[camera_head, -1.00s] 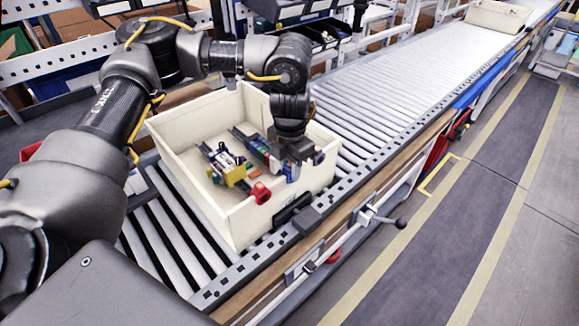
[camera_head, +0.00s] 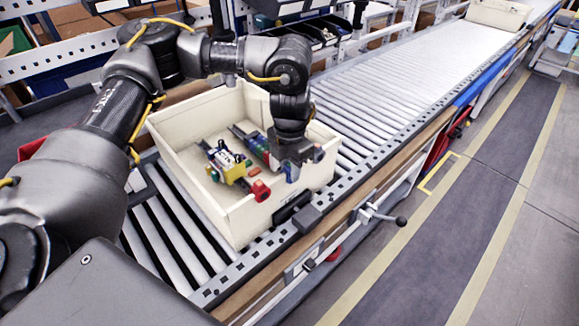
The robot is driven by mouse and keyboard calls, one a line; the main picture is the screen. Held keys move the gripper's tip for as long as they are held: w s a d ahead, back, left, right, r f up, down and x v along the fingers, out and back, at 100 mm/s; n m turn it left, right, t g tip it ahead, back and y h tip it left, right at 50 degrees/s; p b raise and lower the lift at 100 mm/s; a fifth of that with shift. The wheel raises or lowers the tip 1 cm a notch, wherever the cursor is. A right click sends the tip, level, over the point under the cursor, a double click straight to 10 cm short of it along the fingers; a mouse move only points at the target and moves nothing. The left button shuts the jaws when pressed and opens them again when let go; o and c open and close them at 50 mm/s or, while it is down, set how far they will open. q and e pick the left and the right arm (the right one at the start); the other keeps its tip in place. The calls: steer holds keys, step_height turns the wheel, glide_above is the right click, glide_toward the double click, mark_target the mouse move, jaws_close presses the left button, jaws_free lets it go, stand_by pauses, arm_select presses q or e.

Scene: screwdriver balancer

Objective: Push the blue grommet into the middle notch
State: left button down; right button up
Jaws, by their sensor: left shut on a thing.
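My left gripper (camera_head: 296,160) reaches down into the cream bin at its right side. It is shut on a small blue piece (camera_head: 292,174), which looks like the blue grommet and shows just below the fingers. Left of it in the bin lies an assembly with a yellow block (camera_head: 232,172), a red round end (camera_head: 260,190) and dark parts. A long dark tool with blue and red parts (camera_head: 257,147) lies behind, partly hidden by the gripper. The middle notch cannot be made out at this size. My right gripper is not in view.
The cream bin (camera_head: 170,165) stands on a roller conveyor (camera_head: 385,90), and its walls surround the parts. A second bin (camera_head: 498,14) is at the conveyor's far end. A clamp lever (camera_head: 385,217) sticks out from the near rail. The floor to the right is clear.

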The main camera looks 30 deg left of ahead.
arm_select(q)
steer(key=shift+w+r, duration=0.1)
steer(key=shift+r, duration=0.1)
steer(key=c, duration=1.1)
jaws_free()
steer(key=shift+f, duration=0.1)
step_height(320, 180, up, 11)
steer(key=shift+f, duration=0.1)
